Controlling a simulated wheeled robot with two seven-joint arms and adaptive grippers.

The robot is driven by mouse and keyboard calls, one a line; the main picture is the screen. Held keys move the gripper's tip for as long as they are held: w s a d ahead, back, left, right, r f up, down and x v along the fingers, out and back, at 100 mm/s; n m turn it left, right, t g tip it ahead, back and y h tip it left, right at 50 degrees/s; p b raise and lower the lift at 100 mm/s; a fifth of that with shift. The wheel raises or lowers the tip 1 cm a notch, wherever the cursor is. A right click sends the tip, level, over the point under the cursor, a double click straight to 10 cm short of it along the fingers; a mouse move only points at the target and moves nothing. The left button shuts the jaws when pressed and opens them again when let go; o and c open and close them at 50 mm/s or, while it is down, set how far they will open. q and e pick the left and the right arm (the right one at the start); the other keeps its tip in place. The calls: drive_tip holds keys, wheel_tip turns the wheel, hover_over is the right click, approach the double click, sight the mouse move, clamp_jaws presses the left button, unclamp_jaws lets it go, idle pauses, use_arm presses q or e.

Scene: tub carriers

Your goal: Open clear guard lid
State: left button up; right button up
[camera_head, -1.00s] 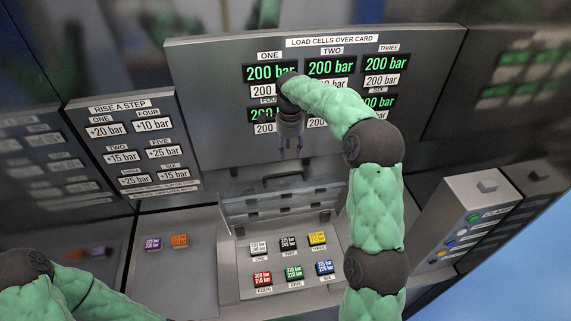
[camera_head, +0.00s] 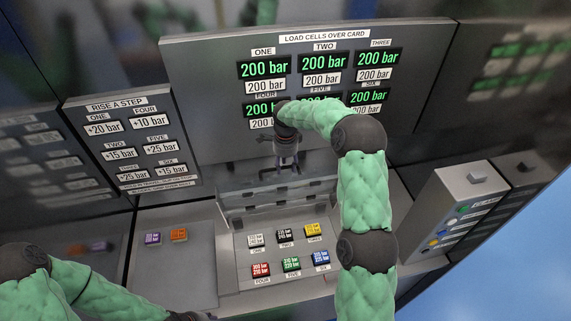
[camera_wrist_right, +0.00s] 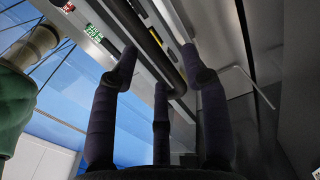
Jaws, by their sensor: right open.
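The clear guard lid (camera_head: 262,203) shows in the head view as a see-through panel at the rear of the console, behind the coloured buttons (camera_head: 290,262). I cannot tell its exact angle. My right gripper (camera_head: 286,170) is just above the lid's rear edge, fingers pointing down. In the right wrist view, its three dark fingers are spread (camera_wrist_right: 160,68) and open. A dark bar (camera_wrist_right: 142,38) runs between the outer fingers; contact is not clear.
The upright display panel (camera_head: 219,72) stands right behind the right gripper. A sloped sign plate (camera_head: 128,180) is at left. Purple and orange blocks (camera_head: 179,234) lie on the left shelf. A grey box with coloured buttons (camera_head: 447,207) stands at right.

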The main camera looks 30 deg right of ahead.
sight(291, 185)
drive_tip(key=shift+c, duration=0.3)
drive_tip(key=shift+s, duration=0.1)
clamp_jaws()
drive_tip(key=shift+t, duration=0.5)
drive_tip(key=s+b, duration=0.2)
drive_tip(key=b, duration=0.1)
drive_tip(key=s+a+f+b, duration=0.1)
drive_tip(key=s+b, duration=0.2)
drive_tip(key=s+a+b, duration=0.1)
drive_tip(key=s+b, duration=0.1)
drive_tip(key=b, duration=0.1)
drive_tip(key=shift+s+f, duration=0.2)
drive_tip(key=shift+f, duration=0.2)
drive_tip(key=shift+s+a+b, duration=0.1)
drive_tip(key=shift+s+b, duration=0.2)
drive_tip(key=shift+s, duration=0.2)
